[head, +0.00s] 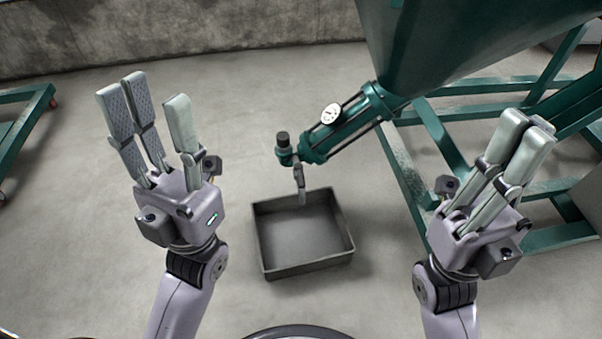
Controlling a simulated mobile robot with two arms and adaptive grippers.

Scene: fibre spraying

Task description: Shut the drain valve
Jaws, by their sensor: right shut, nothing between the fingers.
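The drain valve (285,150) is at the end of a green pipe assembly below the hopper, in the middle of the head view. It has a dark knob on top and a grey lever (299,182) that hangs down over the tray. I cannot tell from this view whether the valve is open. My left gripper (152,108) is open and empty, to the left of the valve and apart from it. My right gripper (522,140) is shut and empty, to the right of the valve in front of the green frame.
A grey metal tray (262,245) stands on the floor under the valve. A green hopper (450,45) on a green frame (405,175) fills the right side, with a round gauge (330,114) on its pipe. Another green frame (22,125) is at far left.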

